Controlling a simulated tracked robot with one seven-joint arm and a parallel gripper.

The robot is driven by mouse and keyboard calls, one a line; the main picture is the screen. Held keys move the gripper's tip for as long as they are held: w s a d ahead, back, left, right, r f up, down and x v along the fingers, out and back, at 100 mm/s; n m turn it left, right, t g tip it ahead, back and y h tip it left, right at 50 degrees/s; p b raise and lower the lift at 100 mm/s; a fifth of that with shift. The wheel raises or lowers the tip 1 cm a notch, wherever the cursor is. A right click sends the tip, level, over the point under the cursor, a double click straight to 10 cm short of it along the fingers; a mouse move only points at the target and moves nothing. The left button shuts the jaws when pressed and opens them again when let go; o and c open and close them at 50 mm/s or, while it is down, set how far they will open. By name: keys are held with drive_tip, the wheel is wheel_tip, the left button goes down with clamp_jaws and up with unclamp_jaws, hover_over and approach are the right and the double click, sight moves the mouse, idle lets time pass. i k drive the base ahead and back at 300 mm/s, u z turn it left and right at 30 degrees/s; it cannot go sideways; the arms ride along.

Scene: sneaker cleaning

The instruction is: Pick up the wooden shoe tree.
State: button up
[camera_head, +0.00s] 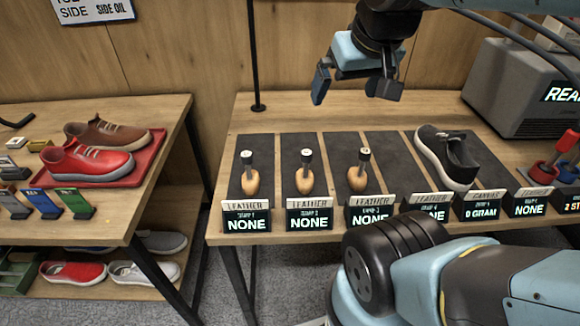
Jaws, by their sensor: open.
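My gripper (352,88) is open and empty. It hangs above the back part of the table, higher in the picture than the right shoe tree and apart from all three.
A black sneaker (447,157) sits on a mat right of the shoe trees. Label stands line the table's front edge (225,240). A grey machine (520,90) stands at the back right, a black post (254,60) at the back left. The left table holds shoes on a red tray (157,150).

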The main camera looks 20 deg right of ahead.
sight(303, 176)
drive_tip(key=u, duration=0.65)
drive_tip(key=k, duration=1.25)
drive_tip(key=z, duration=1)
drive_tip(key=i, duration=1)
drive_tip(key=u, duration=0.05)
